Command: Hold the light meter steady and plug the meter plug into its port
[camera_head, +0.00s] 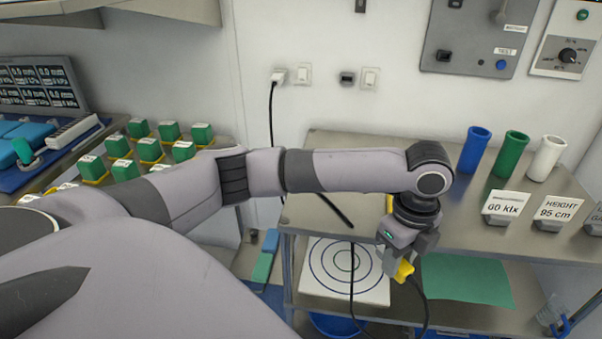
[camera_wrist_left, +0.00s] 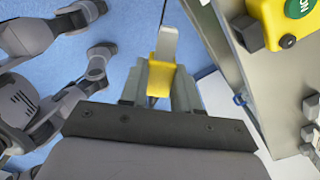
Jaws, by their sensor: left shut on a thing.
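My left gripper (camera_head: 402,268) hangs in front of the steel trolley's front edge, pointing down. It is shut on a yellow plug (camera_head: 404,271) with a black cable running down from it. In the left wrist view the yellow plug (camera_wrist_left: 163,74), with its grey tip, sits between the fingers (camera_wrist_left: 162,88). A yellow box with a green label, apparently the light meter (camera_wrist_left: 270,22), shows at the upper right there, apart from the plug. In the head view only a yellow sliver (camera_head: 389,203) of it shows behind my arm. I cannot make out my right gripper.
Blue, green and white cups (camera_head: 512,155) and small signs (camera_head: 505,207) stand on the trolley top's right. The lower shelf holds a target board (camera_head: 345,270) and green sheet (camera_head: 465,279). The trolley top (camera_head: 325,150) has clear room behind my arm.

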